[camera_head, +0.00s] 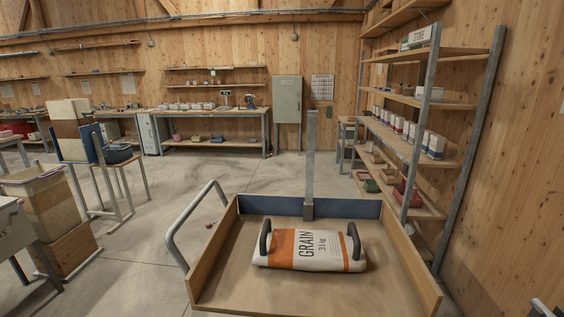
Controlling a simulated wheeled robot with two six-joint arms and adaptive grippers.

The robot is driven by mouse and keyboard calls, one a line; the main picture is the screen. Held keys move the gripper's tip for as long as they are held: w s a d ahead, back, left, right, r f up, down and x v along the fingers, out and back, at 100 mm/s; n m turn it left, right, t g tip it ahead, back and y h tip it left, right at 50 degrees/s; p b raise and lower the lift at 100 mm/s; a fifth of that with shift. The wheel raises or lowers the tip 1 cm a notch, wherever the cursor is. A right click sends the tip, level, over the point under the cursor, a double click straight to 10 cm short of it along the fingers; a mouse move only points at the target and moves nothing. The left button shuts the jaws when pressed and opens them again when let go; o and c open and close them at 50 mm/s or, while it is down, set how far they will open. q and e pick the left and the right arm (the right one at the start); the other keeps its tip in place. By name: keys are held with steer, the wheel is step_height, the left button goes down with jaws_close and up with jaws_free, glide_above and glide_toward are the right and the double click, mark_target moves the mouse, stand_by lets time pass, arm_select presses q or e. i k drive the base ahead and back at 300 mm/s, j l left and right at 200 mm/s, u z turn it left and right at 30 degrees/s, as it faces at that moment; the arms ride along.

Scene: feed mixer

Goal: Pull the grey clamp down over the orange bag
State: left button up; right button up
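A white bag with orange panels (310,250), printed "GRAIN 35 kg", lies flat in a shallow wooden tray. It has a dark handle standing up at each end. A grey upright post (311,150) rises from a bracket at the tray's back wall, behind the bag and apart from it. I cannot tell whether this post is part of the grey clamp; no clamp is clearly seen over the bag.
The wooden tray (215,255) has low walls and a grey tube handle (183,222) at its left. Storage shelves (455,150) stand close on the right. Stacked blocks in a blue frame (72,130) and a tall bin (48,215) stand left. Open concrete floor lies between.

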mark_target(311, 139)
steer(key=i+j+u, duration=0.25)
steer(key=j+u, duration=0.25)
steer(key=i+j+u, duration=0.85)
steer(key=j+u, duration=0.15)
steer(key=i+z, duration=0.25)
steer(key=i, duration=0.2)
steer(key=i+j+z, duration=0.2)
steer(key=i, duration=0.2)
steer(key=i+j+z, duration=0.25)
steer(key=i, duration=0.2)
steer(key=i+l+z, duration=0.1)
steer(key=z, duration=0.35)
steer(key=i+z, duration=0.35)
steer(key=z, duration=0.15)
steer(key=i+z, duration=0.2)
steer(key=z, duration=0.25)
steer(key=i+j+z, duration=0.2)
steer(key=z, duration=0.25)
steer(key=i+j+z, duration=0.2)
steer(key=z, duration=0.3)
steer(key=i+j+z, duration=0.15)
steer(key=j+z, duration=0.15)
steer(key=z, duration=0.15)
steer(key=i+j+z, duration=0.25)
steer(key=z, duration=0.15)
steer(key=i+j+z, duration=0.25)
steer(key=j+z, duration=0.15)
